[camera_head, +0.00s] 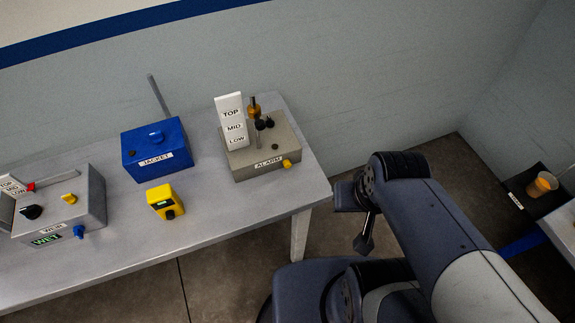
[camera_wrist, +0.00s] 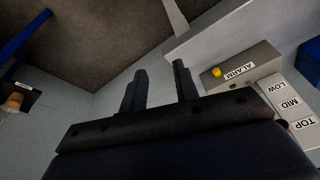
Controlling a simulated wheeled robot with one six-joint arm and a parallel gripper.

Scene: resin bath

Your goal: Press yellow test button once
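A grey box labelled ALARM (camera_head: 250,148) stands near the right end of the table, with a small yellow button (camera_head: 287,163) low on its front right. In the wrist view the same yellow button (camera_wrist: 217,72) shows beside the ALARM label, right of my fingers. Another yellow part (camera_head: 69,199) sits on top of the grey WEIR box (camera_head: 95,200) at the left. No label reading "test" is legible. My gripper (camera_wrist: 160,68) is open and empty, its two fingers apart. It is off the table's right end and not touching the button.
The table (camera_head: 235,215) also holds a blue JACKET box (camera_head: 155,158) and a yellow handheld device (camera_head: 160,197). A white TOP/MID/LOW plate (camera_head: 231,112) and dark knobs rise from the ALARM box. An orange cup (camera_head: 543,183) stands on a dark surface at the far right.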

